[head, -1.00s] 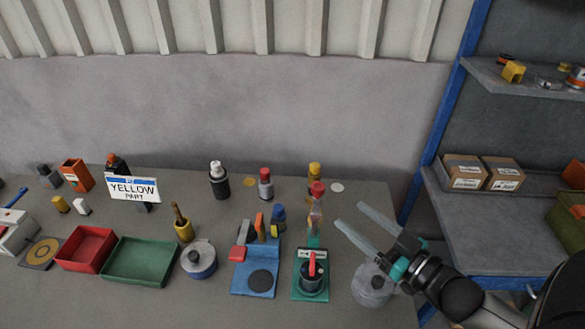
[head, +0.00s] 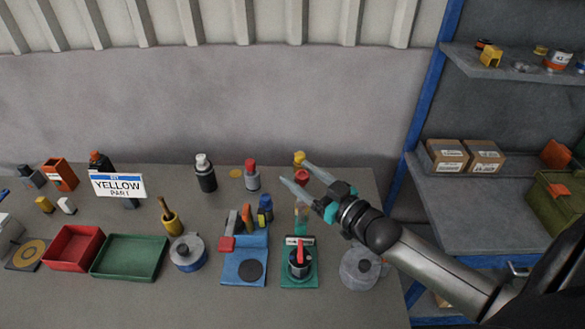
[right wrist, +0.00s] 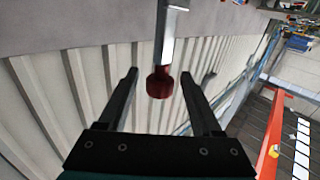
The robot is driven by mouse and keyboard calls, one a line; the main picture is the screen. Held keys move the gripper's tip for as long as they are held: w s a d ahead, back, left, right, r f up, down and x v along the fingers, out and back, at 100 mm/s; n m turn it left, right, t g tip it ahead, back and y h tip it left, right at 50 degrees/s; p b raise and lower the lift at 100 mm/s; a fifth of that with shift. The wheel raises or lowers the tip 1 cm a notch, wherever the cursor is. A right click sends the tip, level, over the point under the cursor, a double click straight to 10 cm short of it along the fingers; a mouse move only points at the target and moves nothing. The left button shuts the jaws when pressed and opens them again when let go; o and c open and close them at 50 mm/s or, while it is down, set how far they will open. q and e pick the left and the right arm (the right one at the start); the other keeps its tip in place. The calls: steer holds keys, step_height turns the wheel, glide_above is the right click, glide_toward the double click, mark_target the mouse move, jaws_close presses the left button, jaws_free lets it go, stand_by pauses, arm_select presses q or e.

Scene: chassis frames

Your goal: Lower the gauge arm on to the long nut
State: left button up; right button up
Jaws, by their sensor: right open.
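The gauge (head: 314,281) has a green base on the table. Its arm (head: 301,218) stands raised at the back of the base. In the right wrist view the arm's metal bar (right wrist: 170,38) ends in a red knob (right wrist: 160,84), which sits between my open fingers with gaps on both sides. In the head view my right gripper (head: 296,173) is open at the arm's top and hides the knob. A dark round seat with a red upright piece (head: 300,257) is on the base; I cannot tell whether this piece is the long nut. My left gripper is out of view.
A blue fixture (head: 230,270) stands left of the gauge, and a grey round lidded pot (head: 358,268) stands right of it. Red (head: 91,241) and green (head: 150,258) trays are further left. Bottles (head: 205,178) stand behind. A blue-framed shelf (head: 440,205) is at right.

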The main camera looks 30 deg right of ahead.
steer(key=shift+x, duration=1.5)
jaws_close()
stand_by(0.4)
